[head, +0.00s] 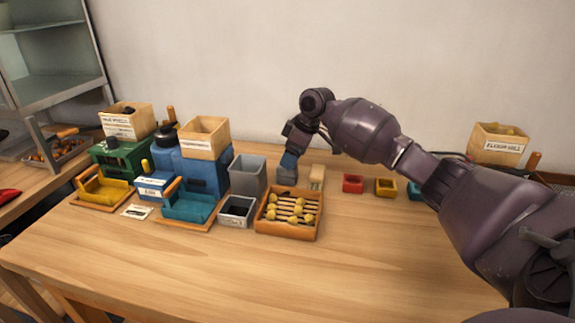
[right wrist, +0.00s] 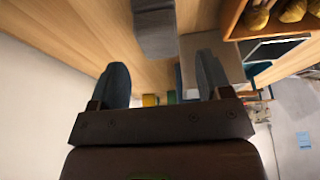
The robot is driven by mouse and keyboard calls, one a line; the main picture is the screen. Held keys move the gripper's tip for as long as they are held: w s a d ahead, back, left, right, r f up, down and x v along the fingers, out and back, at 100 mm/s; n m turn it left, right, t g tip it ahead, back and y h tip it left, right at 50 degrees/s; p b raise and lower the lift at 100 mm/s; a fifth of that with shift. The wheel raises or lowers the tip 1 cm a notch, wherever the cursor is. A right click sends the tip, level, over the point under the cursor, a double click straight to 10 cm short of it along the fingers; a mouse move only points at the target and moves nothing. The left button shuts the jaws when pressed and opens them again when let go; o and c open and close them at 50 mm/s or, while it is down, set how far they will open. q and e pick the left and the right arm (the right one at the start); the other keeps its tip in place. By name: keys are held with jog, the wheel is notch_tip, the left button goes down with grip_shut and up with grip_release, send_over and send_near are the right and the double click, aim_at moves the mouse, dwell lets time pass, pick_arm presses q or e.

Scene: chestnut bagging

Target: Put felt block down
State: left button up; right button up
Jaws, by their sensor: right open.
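The felt block (head: 287,174) is a small grey block on the wooden table, behind the wooden tray. It also shows at the top of the right wrist view (right wrist: 155,28), just beyond the fingertips. My right gripper (head: 289,159) points down over the block from above. In the right wrist view its two blue-grey fingers (right wrist: 162,72) are spread apart with nothing between them. The lower part of the block is partly hidden by the tray's back edge in the head view. My left gripper is not in view.
A wooden tray (head: 262,226) of yellowish lumps stands in front of the block, a grey bin (head: 247,174) to its left. A pale block (head: 317,176) and small red (head: 353,184) and yellow (head: 385,187) boxes stand to its right. The front of the table (head: 200,275) is clear.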

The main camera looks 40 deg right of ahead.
jog(key=p+v, duration=0.1)
jog(key=v, duration=0.4)
jog(key=shift+s+r, duration=0.1)
jog(key=shift+r, duration=0.2)
jog(key=shift+r, duration=0.1)
